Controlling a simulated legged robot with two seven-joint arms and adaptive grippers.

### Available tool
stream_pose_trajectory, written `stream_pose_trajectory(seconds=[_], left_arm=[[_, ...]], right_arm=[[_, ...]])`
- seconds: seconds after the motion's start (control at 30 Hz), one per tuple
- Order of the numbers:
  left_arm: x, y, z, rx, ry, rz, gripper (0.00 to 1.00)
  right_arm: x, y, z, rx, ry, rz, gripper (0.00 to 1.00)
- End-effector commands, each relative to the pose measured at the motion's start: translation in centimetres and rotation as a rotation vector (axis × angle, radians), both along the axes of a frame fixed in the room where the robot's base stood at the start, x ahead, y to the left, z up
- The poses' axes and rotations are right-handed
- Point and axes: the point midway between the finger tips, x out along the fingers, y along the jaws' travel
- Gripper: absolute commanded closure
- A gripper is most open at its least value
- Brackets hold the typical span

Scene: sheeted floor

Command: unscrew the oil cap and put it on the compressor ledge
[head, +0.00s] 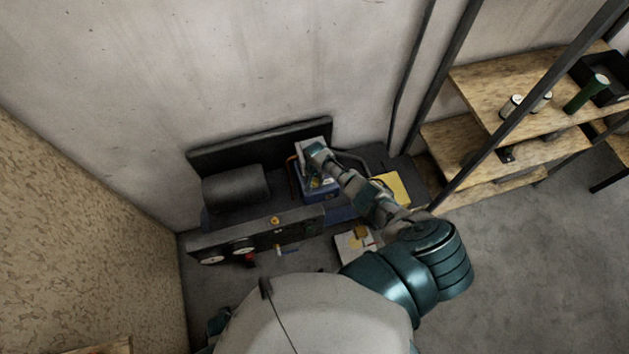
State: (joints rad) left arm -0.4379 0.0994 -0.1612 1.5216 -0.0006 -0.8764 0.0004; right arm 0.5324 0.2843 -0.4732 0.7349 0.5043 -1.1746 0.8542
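The compressor (255,215) stands against the back wall, with a dark rounded tank or cover (235,188) at left and a blue block (318,188) at right. Its dark front ledge (230,235) carries gauges. My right arm reaches in from the lower right, and my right gripper (312,150) is at the top of the blue block. The fingers are too small and dark to tell open from shut. I cannot make out the oil cap; it may be hidden at the gripper. A small orange knob-like thing (275,220) shows on the front ledge. My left gripper is not in view.
A yellow panel (391,188) and a pale box-like thing (355,243) lie right of the compressor. A wooden shelf rack (500,90) with cans and a green cylinder (587,94) stands at right. A board wall (70,230) closes the left. The grey floor at right is clear.

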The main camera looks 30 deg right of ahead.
Motion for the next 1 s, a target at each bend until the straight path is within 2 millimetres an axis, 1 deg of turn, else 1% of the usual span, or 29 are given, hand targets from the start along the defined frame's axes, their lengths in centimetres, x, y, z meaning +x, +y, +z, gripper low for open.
stream_pose_trajectory(seconds=[0.07, 0.1, 0.17, 0.2, 0.23, 0.3, 0.37, 0.47, 1.0], left_arm=[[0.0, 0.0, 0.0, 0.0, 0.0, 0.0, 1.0], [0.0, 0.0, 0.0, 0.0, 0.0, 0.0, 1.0], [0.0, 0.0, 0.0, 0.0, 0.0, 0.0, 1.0], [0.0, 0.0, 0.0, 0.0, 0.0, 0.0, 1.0], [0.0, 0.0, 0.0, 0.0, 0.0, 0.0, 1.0], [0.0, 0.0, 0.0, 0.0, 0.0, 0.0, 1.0], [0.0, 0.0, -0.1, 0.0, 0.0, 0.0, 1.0], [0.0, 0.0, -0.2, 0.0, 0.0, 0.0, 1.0], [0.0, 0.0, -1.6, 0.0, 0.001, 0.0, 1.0]], right_arm=[[0.0, 0.0, 0.0, 0.0, 0.0, 0.001, 1.0], [0.0, 0.0, 0.0, 0.001, -0.001, 0.001, 0.73], [0.0, 0.0, 0.0, 0.001, -0.001, 0.001, 0.88], [0.0, 0.0, 0.0, 0.001, -0.001, 0.001, 0.98], [0.0, 0.0, 0.0, 0.001, -0.001, 0.002, 1.0], [0.0, 0.0, 0.0, 0.001, -0.001, 0.016, 1.0], [0.0, 0.0, 0.0, 0.0, -0.001, 0.065, 1.0], [0.0, 0.0, 0.0, 0.0, -0.001, 0.228, 1.0], [0.0, -0.1, -0.1, 0.0, -0.001, 1.295, 1.0]])
